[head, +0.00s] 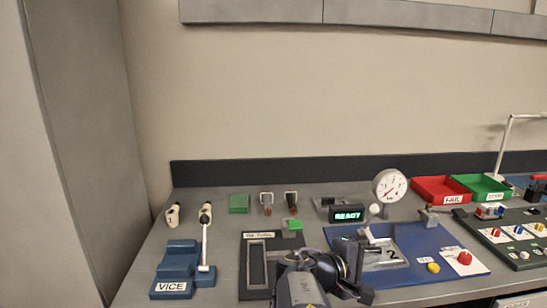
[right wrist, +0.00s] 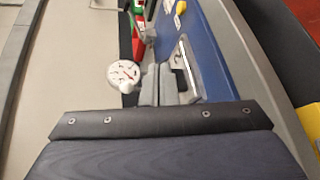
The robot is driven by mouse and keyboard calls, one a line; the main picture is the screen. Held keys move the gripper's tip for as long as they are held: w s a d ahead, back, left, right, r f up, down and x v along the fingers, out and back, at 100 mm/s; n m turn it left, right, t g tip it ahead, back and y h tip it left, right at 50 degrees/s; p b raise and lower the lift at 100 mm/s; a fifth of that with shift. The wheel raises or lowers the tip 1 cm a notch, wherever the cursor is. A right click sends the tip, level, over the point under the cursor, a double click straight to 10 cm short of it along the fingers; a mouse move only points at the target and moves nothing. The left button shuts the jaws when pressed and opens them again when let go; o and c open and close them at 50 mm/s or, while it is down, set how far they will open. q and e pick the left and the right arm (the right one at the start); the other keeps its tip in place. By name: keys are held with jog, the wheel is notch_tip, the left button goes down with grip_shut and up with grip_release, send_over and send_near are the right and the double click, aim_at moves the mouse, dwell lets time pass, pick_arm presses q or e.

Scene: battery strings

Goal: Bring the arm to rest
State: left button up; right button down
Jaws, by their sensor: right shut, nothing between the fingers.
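My right arm comes in from the bottom middle in the head view, with its dark gripper (head: 357,262) above the left part of the blue board. In the right wrist view its two grey fingers (right wrist: 158,84) are together with nothing between them. The gripper hides part of the bench and of the blue board (head: 452,249). A metal plate marked 2 (head: 385,257) lies on the board close to the gripper. My left gripper is not in view.
A round dial gauge (head: 389,186) and a display reading READY (head: 348,214) stand behind the gripper. A blue vice (head: 176,266) and a dark frame (head: 257,264) are to the left. Red (head: 440,190) and green (head: 482,188) trays sit at the back right.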

jog(key=s+d+f+m+g+y+p, duration=0.3)
jog(key=s+d+f+m+g+y, duration=0.25)
jog(key=s+f+y, duration=0.5)
jog(key=s+a+r+m+t+y+p, duration=0.1)
jog(key=s+a+r+m+y+p, duration=0.1)
jog(key=s, duration=0.6)
jog(key=s+a+r+m+t+y+p, duration=0.2)
jog(key=s+a+r+m+y, duration=0.1)
jog(key=s+r, duration=0.4)
jog(key=shift+s+a+r+y+p, duration=0.3)
jog(key=shift+s+y, duration=0.15)
jog(key=shift+s, duration=0.7)
jog(key=shift+d+m+t, duration=0.1)
jog(key=shift+m+t, duration=0.15)
jog(key=shift+t, duration=0.1)
